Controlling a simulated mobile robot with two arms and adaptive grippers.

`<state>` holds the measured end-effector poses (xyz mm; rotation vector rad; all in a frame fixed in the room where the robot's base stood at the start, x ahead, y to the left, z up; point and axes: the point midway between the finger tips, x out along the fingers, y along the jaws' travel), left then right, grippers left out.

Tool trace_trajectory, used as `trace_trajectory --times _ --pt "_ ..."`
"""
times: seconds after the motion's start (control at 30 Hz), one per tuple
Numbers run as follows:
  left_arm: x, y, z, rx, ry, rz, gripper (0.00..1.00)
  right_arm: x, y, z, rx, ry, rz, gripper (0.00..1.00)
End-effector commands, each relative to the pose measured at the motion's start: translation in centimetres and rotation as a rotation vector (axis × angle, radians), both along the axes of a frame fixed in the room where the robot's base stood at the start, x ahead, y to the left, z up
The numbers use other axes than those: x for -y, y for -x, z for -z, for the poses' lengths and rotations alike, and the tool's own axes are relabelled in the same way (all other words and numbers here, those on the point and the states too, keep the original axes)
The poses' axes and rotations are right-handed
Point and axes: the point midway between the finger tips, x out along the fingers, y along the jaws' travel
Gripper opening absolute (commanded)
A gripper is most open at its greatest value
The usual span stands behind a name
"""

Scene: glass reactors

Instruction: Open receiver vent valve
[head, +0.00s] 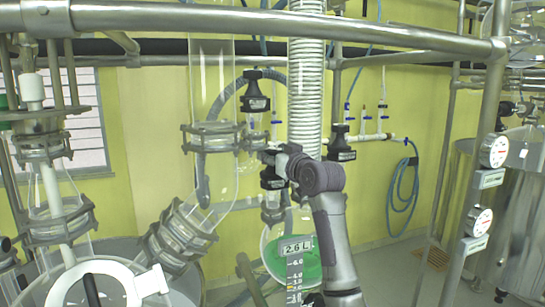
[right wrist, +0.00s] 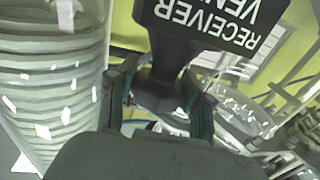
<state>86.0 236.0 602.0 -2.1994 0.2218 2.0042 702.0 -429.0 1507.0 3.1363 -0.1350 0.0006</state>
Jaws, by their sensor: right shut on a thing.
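The receiver vent valve (head: 272,182) is a black valve with a white-lettered label, in the middle of the head view on the glass pipework. In the right wrist view its label block (right wrist: 215,22) reads "RECEIVER VEN…" upside down and is cut off at the top edge. My right gripper (head: 270,157) is at the top of this valve, its arm coming up from below. In the right wrist view the fingers (right wrist: 163,98) are on either side of the valve's black narrow part and shut on it. How far the valve is turned cannot be told. My left gripper is not in view.
Similar black valves stand close by, one above (head: 254,97) and one to the right (head: 340,147). A ribbed white hose (head: 305,90) runs down behind my right gripper. Glass pipes (head: 213,150) stand to the left. A metal rail (head: 250,22) crosses above.

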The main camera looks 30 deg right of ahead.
Motion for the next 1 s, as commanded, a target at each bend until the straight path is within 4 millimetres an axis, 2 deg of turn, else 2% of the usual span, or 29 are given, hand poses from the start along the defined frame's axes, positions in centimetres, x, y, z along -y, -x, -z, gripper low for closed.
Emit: trace_trajectory --times 0.4,1.0 --pt "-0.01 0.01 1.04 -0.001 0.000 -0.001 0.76 0.13 -0.01 0.08 -0.001 -0.001 -0.229 0.15" --pt "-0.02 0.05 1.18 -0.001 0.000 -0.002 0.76 -0.02 -0.04 0.01 -0.001 -0.004 -0.279 0.15"
